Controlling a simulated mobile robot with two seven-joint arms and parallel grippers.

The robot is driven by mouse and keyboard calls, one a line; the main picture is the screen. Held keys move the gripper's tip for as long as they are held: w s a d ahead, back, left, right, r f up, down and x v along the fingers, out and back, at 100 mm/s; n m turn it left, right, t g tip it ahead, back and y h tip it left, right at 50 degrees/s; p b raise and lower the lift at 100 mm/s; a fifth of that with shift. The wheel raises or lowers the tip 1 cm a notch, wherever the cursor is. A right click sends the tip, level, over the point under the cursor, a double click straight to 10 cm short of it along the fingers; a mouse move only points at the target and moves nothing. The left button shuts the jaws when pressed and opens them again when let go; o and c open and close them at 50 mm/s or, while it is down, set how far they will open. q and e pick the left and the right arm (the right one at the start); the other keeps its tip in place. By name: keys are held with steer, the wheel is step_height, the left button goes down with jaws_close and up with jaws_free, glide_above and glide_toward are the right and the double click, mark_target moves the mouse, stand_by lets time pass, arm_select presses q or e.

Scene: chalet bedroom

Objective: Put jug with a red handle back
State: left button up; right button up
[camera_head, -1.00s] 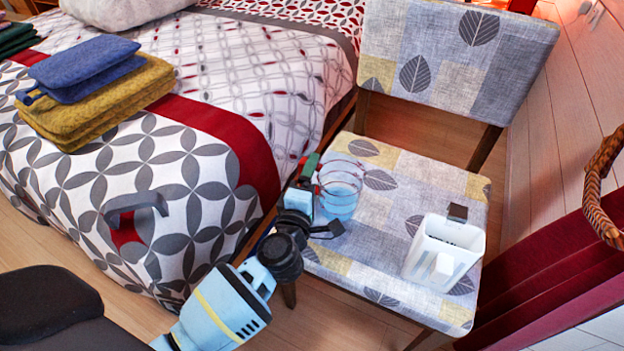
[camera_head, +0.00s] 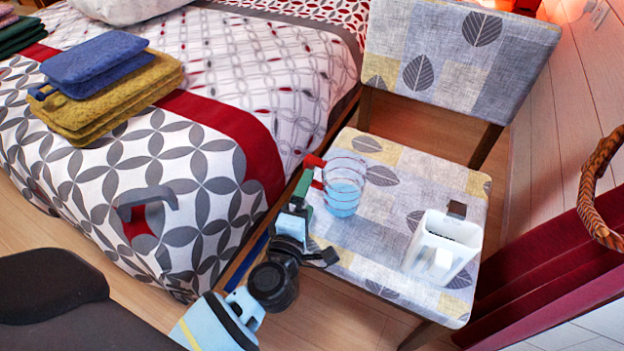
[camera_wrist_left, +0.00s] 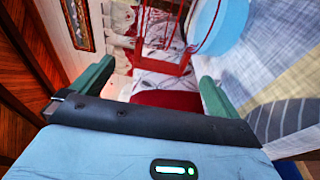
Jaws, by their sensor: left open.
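A clear glass jug (camera_head: 343,196) with red bands and blue in its lower part stands upright on the chair seat (camera_head: 375,240), near its left edge. Its red handle (camera_head: 315,162) points left. My left gripper (camera_head: 305,190) is open, just left of and below the handle in the head view. In the left wrist view the open green fingers (camera_wrist_left: 155,85) frame the view, with the red handle (camera_wrist_left: 165,45) ahead of them and the blue part of the jug (camera_wrist_left: 222,25) at upper right. The handle looks free of the fingers. My right gripper is not in view.
The bed (camera_head: 230,110) adjoins at left, with folded blue and yellow towels (camera_head: 105,80). A woven handle (camera_head: 597,195) is at far right. Mid-seat is clear.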

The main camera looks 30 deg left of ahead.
arm_select(q)
steer(key=s, duration=0.4)
steer(key=shift+s+d, duration=0.2)
steer(key=shift+d, duration=0.15)
steer(key=shift+s, duration=0.15)
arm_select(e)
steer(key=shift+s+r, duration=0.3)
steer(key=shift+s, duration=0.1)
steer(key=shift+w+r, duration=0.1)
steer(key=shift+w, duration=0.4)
